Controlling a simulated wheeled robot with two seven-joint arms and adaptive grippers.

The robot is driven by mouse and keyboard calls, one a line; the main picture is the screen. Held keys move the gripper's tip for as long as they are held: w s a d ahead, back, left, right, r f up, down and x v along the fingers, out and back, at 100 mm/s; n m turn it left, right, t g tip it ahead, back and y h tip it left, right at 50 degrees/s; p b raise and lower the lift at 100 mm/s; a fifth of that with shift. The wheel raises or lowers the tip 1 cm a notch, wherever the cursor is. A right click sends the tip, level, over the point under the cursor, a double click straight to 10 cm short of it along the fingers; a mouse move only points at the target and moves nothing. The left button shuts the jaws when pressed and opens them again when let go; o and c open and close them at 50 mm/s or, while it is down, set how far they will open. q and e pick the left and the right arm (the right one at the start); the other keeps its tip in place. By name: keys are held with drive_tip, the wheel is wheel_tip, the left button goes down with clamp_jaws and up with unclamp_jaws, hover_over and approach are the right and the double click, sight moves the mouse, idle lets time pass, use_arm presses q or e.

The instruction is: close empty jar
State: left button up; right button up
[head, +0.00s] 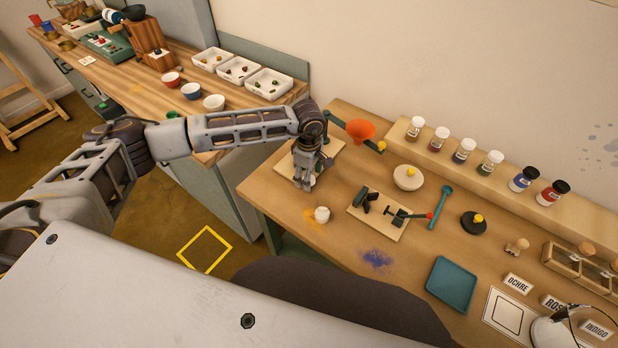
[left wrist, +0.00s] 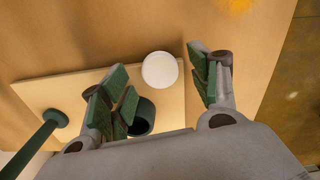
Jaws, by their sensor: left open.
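My left gripper (head: 304,184) points down over a pale board (head: 283,166) at the table's left end. In the left wrist view the left gripper (left wrist: 160,92) is open, with green pads apart. A round white top (left wrist: 160,69) shows at the board's edge, between and beyond the fingertips; I cannot tell whether it is a lid alone or a lidded jar. A dark green hollow cylinder (left wrist: 143,117) shows close to the left pad, partly hidden. In the head view a small white jar or lid (head: 322,214) stands beside an ochre smear. My right gripper is not in view.
An orange funnel (head: 360,130) on a green stand is close to my left gripper. Several lidded jars line the back shelf (head: 450,160).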

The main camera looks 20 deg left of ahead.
use_arm(q)
drive_tip(key=shift+f, duration=0.25)
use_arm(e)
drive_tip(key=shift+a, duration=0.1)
use_arm(q)
drive_tip(key=c, duration=0.8)
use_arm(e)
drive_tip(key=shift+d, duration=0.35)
use_arm(q)
drive_tip(key=shift+r, duration=0.1)
